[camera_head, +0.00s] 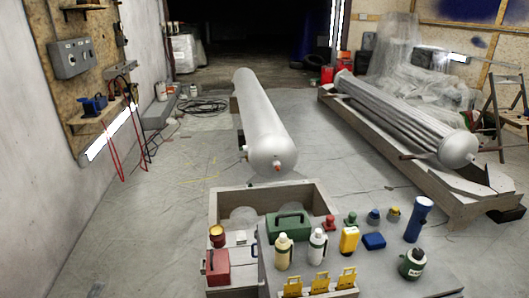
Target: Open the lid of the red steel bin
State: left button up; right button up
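A small red box (217,267) stands at the lower left, by the left end of the grey work surface. A dark part shows at its upper left, and its top looks closed, though it is too small to be sure. I cannot tell for certain which of these is the red steel bin. Neither of my grippers is in view.
A grey surface (265,270) in front holds bottles, a green case (288,224), a yellow can (349,240) and a blue flashlight (418,219). A long silver cylinder (262,120) lies mid-floor, and a tube bundle (405,115) rests right. Open floor (165,215) lies left.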

aim_at(217, 260)
jog(key=i+j+z, duration=0.1)
jog(key=i+j, duration=0.15)
jog(key=i+j+z, duration=0.1)
jog(key=i+j, duration=0.15)
jog(key=j, duration=0.2)
jog(key=i+j, duration=0.2)
jog(key=j, duration=0.15)
jog(key=i+j+z, duration=0.25)
jog(key=i+j, duration=0.2)
jog(key=j, duration=0.35)
jog(key=i+j+z, duration=0.1)
jog(key=j, duration=0.3)
jog(key=i+j+z, duration=0.1)
jog(key=i+j, duration=0.15)
jog(key=j, duration=0.15)
jog(key=i+j+z, duration=0.1)
jog(key=j, duration=0.35)
jog(key=k+l, duration=0.55)
jog(key=l, duration=0.1)
